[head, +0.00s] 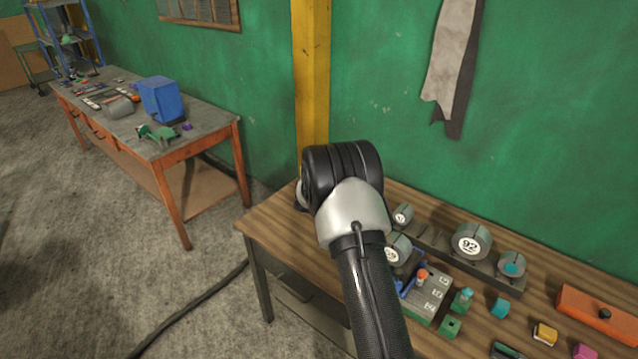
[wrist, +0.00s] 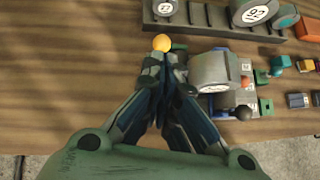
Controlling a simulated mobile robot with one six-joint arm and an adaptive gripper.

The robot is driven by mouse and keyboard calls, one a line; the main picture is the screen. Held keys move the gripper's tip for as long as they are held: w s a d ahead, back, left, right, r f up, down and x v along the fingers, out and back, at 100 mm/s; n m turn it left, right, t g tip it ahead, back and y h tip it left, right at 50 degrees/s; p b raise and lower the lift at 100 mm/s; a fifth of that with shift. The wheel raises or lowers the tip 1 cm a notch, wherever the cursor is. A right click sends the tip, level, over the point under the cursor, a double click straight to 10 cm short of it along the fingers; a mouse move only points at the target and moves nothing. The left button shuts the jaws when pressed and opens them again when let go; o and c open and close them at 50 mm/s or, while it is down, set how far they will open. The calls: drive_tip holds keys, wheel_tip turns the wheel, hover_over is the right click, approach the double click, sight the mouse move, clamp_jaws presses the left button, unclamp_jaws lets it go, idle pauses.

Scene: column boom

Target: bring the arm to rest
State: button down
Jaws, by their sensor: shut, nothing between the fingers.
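My gripper (wrist: 163,62) points down over the wooden table (wrist: 60,70) in the wrist view, its fingers drawn together with nothing between them. A small yellow-orange round thing (wrist: 162,43) shows just past the fingertips; I cannot tell whether they touch it. A grey cylinder (wrist: 213,70) is close to the right of the fingers. In the head view my arm reaches over the near table (head: 268,230), and its black joint hides the gripper.
A dark rack (head: 432,240) holds grey labelled rolls, one marked 92 (head: 471,241). A grey board (head: 430,295), small coloured blocks and an orange block (head: 600,312) lie to the right. A yellow post (head: 312,80) stands behind. Another bench (head: 195,125) bears a blue bin (head: 160,100).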

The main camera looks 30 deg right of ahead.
drive_tip(key=shift+r, duration=0.1)
drive_tip(key=s+a+r+m+y+b, duration=0.3)
drive_tip(key=s+a+r+m+b, duration=0.5)
drive_tip(key=s+a+r+m, duration=0.5)
drive_tip(key=s+a+f+m+t+y+b, duration=0.1)
drive_tip(key=s+a+f+m+y+b, duration=0.1)
drive_tip(key=s+a, duration=0.8)
drive_tip(key=s+a+f+m+t+y+b, duration=0.1)
drive_tip(key=s+a+m+y+b, duration=0.3)
drive_tip(key=s+a, duration=0.6)
drive_tip(key=shift+s+f+m+t+b, duration=0.4)
drive_tip(key=shift+s+m+b, duration=0.2)
drive_tip(key=shift+s+b, duration=0.5)
drive_tip(key=shift+s+a, duration=0.1)
drive_tip(key=shift+s, duration=0.05)
